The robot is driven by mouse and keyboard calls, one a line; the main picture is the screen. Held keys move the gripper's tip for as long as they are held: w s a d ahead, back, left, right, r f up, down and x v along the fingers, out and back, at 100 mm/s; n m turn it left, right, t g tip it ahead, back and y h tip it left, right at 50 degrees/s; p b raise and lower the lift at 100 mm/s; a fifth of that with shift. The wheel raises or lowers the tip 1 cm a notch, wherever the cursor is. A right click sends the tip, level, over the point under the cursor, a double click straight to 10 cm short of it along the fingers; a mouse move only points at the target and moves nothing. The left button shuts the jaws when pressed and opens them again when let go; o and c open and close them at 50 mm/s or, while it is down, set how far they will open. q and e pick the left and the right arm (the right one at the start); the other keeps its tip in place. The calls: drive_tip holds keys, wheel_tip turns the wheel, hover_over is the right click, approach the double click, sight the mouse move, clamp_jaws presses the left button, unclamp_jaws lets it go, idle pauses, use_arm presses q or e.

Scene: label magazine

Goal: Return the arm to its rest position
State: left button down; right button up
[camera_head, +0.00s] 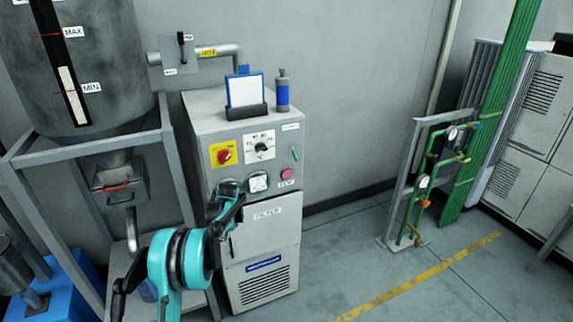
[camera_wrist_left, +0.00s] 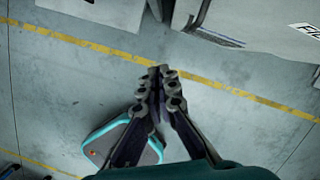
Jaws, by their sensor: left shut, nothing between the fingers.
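My left arm, with its teal and black joint (camera_head: 180,260), comes up from the lower left in the head view. It stands in front of the grey filter cabinet (camera_head: 265,250) and covers part of its left side. My left gripper (camera_wrist_left: 160,85) shows clearly in the left wrist view. Its dark fingers meet at the tips, with nothing between them, above the bare floor (camera_wrist_left: 230,125). In the head view I cannot make out the fingertips. My right gripper is not in view.
A grey tank (camera_head: 95,100) on a metal frame (camera_head: 85,150) stands left, beside the cabinet. A blue box (camera_head: 60,290) is at lower left. Green pipes (camera_head: 495,110) and a valve stand (camera_head: 405,180) are at right. Floor with a yellow line (camera_head: 420,280) is clear right of the cabinet.

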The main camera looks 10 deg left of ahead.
use_arm(q)
drive_tip(key=s+d+r+n+t, duration=0.2)
drive_tip(key=s+d+r+n, duration=0.3)
drive_tip(key=s+d+r, duration=0.3)
drive_tip(key=s+d+r+n+t, duration=0.1)
drive_tip(key=s+d+r+n, duration=0.45)
drive_tip(key=r, duration=0.45)
drive_tip(key=s+d+f+n+t+h, duration=0.1)
drive_tip(key=s+d+n, duration=0.4)
drive_tip(key=s, duration=0.5)
drive_tip(key=s+d+n+t+h, duration=0.1)
drive_tip(key=s+d+n, duration=0.4)
drive_tip(key=s, duration=0.5)
drive_tip(key=shift+f+n+t+h, duration=0.35)
drive_tip(key=shift+n+t, duration=0.25)
drive_tip(key=shift+n, duration=0.45)
